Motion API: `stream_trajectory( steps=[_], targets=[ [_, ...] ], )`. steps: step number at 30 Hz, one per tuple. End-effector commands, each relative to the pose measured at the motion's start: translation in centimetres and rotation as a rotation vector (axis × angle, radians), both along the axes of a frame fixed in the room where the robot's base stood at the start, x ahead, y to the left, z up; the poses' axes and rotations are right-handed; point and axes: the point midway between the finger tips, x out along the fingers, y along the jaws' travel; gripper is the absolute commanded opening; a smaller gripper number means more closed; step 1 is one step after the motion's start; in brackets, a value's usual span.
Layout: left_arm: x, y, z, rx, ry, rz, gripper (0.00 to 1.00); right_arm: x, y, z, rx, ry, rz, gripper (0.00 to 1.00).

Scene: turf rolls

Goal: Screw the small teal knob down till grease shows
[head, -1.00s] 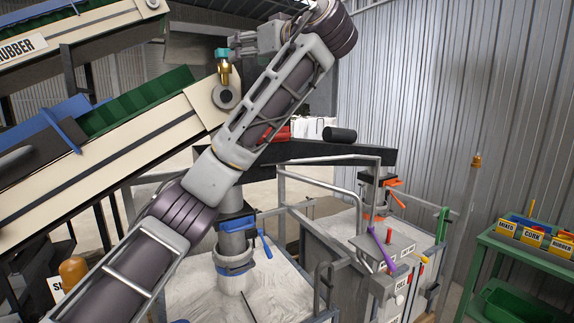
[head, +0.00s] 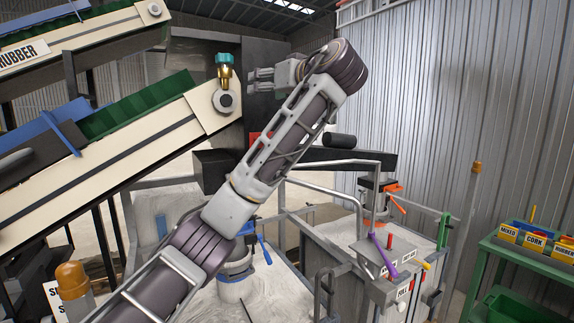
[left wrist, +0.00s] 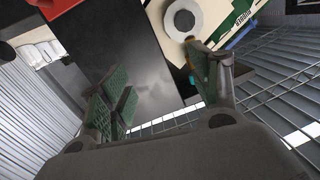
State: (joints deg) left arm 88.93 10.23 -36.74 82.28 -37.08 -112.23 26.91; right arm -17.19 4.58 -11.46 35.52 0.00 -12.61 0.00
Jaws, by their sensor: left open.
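The small teal knob (head: 224,58) sits on top of a brass-coloured cup (head: 224,76), above the round roller end of the lower conveyor in the head view. My left gripper (head: 252,82) is open and empty, just right of the cup and a little lower than the knob, apart from both. In the left wrist view my open left gripper (left wrist: 160,92) shows two green-padded fingers with a gap between them. A pale ring (left wrist: 183,20) lies beyond the right finger. My right gripper is not in view.
The cream conveyor (head: 110,150) runs up to the cup from the lower left. A dark panel (head: 190,65) stands behind the gripper. A dark beam (head: 350,160) and a grey bin with coloured levers (head: 385,255) lie to the right. A green rack (head: 520,262) stands far right.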

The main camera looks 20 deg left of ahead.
Motion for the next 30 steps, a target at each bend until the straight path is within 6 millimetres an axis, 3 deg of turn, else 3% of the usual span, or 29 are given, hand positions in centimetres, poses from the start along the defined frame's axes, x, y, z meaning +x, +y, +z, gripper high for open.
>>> stream_trajectory(
  steps=[30],
  targets=[
    [5.1,-1.2,-11.2,-0.002,0.188,-0.141,0.62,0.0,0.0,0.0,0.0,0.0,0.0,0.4]
  ],
)
